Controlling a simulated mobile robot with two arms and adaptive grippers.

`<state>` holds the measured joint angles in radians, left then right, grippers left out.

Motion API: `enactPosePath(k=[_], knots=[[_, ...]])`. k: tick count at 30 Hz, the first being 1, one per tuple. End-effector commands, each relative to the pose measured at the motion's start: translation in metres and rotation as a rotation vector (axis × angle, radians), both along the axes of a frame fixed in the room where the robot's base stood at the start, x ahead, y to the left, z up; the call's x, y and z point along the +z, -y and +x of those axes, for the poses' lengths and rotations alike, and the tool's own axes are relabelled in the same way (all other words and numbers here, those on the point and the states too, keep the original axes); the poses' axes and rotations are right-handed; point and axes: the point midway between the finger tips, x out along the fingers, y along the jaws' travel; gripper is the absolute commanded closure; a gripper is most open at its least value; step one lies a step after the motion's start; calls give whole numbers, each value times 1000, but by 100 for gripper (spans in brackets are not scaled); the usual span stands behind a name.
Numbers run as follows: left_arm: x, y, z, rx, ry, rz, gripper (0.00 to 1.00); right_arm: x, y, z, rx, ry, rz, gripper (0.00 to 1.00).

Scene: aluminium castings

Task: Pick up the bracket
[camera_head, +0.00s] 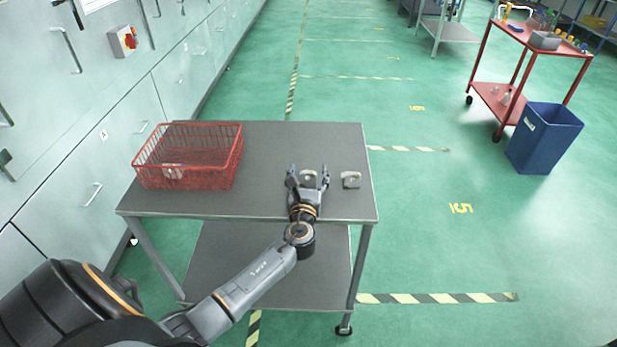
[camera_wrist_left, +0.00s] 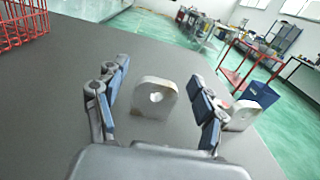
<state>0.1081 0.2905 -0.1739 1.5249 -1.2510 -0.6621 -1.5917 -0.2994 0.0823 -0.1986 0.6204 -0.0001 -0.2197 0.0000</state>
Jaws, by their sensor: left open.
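A light grey metal bracket (camera_wrist_left: 155,98) with a round hole stands upright on the table, between the open fingers of my left gripper (camera_wrist_left: 157,105). In the head view the same bracket (camera_head: 309,176) shows between the fingertips of the left gripper (camera_head: 308,178). The fingers appear apart from it on both sides. A second, similar bracket (camera_head: 351,180) sits to the right of the gripper; in the wrist view it (camera_wrist_left: 243,114) is partly hidden behind the right finger. My right gripper is not in view.
A red wire basket (camera_head: 187,157) stands at the left of the grey table (camera_head: 265,150), with a light metal part (camera_head: 173,171) inside. The table is clear between basket and gripper. Cabinets line the left. A blue bin (camera_head: 543,138) and red cart (camera_head: 497,97) stand far right.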

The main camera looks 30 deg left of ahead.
Motion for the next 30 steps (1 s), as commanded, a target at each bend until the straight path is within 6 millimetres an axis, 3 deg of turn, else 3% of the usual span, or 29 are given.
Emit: enactPosePath(k=[6, 15, 25, 30], knots=[[-1, -1, 1, 0, -1, 0, 30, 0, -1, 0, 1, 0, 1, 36], [-1, -1, 1, 0, -1, 0, 89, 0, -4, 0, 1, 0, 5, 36], [2, 0, 1, 0, 0, -1, 91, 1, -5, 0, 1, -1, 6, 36], [16, 0, 1, -1, 1, 0, 91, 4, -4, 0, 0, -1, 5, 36]])
